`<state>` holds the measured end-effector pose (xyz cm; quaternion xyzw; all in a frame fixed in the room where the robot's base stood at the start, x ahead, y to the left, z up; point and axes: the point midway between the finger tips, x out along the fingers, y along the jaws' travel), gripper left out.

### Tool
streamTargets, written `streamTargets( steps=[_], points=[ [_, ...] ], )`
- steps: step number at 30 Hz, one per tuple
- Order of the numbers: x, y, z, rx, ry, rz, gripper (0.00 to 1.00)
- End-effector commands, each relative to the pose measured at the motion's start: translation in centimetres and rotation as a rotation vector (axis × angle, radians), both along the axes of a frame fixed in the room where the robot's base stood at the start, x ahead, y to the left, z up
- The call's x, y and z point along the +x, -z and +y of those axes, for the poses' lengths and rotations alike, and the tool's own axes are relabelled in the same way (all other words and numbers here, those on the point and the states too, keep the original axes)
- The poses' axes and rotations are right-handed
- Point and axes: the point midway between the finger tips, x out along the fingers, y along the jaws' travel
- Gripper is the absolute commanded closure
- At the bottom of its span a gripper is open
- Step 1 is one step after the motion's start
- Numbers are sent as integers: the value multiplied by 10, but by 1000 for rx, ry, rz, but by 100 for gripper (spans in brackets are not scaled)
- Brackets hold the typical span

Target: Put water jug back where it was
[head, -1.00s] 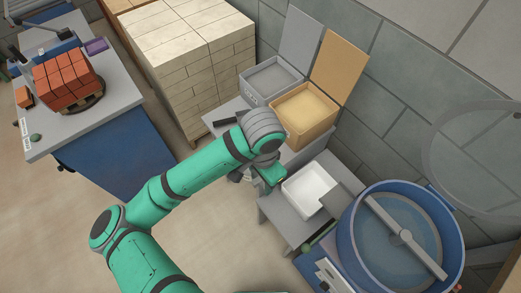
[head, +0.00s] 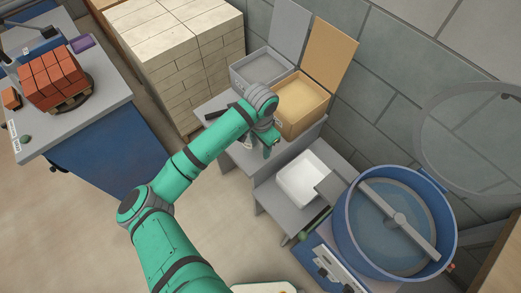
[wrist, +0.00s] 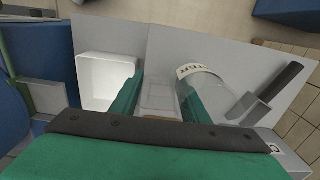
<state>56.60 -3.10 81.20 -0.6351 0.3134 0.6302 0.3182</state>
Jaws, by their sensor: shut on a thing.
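In the wrist view my gripper (wrist: 160,92) is shut on the clear water jug (wrist: 213,88), which shows between and to the right of the green fingers. A white label with dark letters lies near its rim. The jug is see-through, so its base and any gap below it are hard to tell.
The white tray (head: 303,179) stands on a lower grey stand; it also shows in the wrist view (wrist: 106,80). A grey scoop with a dark handle (wrist: 280,82) lies right of the jug. Open-lidded bins (head: 300,104) stand behind, and a blue mixer (head: 440,245) at right.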

Motion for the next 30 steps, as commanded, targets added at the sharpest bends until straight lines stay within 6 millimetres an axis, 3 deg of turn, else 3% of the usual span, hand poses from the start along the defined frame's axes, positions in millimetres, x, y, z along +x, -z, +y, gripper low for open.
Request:
streamTargets(
  steps=[7,20,21,23,30],
  points=[
    [1,30,1,1,-1,2,100],
    [1,36,0,1,0,1,100],
    [1,36,0,1,0,1,54],
    [1,36,0,1,0,1,40],
    [1,36,0,1,0,1,40]
  ],
)
